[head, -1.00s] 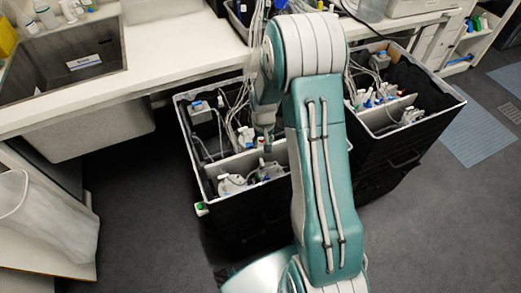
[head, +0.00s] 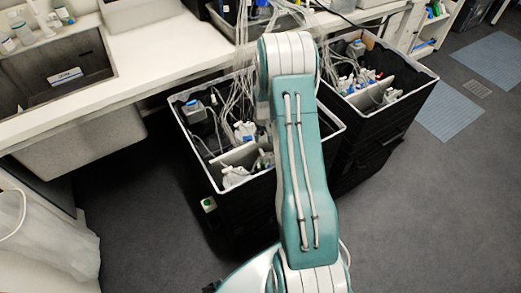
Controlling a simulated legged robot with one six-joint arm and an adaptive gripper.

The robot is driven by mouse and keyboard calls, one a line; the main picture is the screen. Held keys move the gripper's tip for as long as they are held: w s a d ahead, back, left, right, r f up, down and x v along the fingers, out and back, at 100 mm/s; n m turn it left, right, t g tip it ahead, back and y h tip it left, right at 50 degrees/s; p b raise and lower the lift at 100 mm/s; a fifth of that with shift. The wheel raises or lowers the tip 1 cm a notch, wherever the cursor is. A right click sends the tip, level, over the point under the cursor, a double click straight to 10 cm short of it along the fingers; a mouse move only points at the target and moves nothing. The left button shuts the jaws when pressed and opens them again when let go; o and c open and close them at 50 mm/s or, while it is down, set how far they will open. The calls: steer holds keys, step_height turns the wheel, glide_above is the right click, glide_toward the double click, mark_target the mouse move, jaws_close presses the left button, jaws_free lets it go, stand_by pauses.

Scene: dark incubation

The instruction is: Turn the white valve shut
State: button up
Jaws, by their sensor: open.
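My teal and white arm reaches forward over the left black bin (head: 262,213) in the head view. My gripper is hidden behind the arm, so its fingers do not show. White fittings (head: 235,176) lie in the front compartment of this bin, and a white and blue part (head: 245,132) sits in the rear compartment. They are too small to tell which, if any, is the white valve. The arm covers the right part of the bin.
A second black bin (head: 392,120) with tubes and fittings stands to the right. A white bench (head: 150,62) with a sink (head: 62,78) runs behind. Tubes (head: 240,65) hang from the bench into the left bin.

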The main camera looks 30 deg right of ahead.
mark_target(260, 150)
steer(key=f, duration=0.2)
steer(key=a+f, duration=0.1)
steer(key=f, duration=0.4)
steer(key=shift+a, duration=0.35)
steer(key=shift+d+f, duration=0.15)
steer(key=shift+d, duration=0.35)
steer(key=shift+a, duration=0.25)
jaws_close()
steer(key=shift+a, duration=0.15)
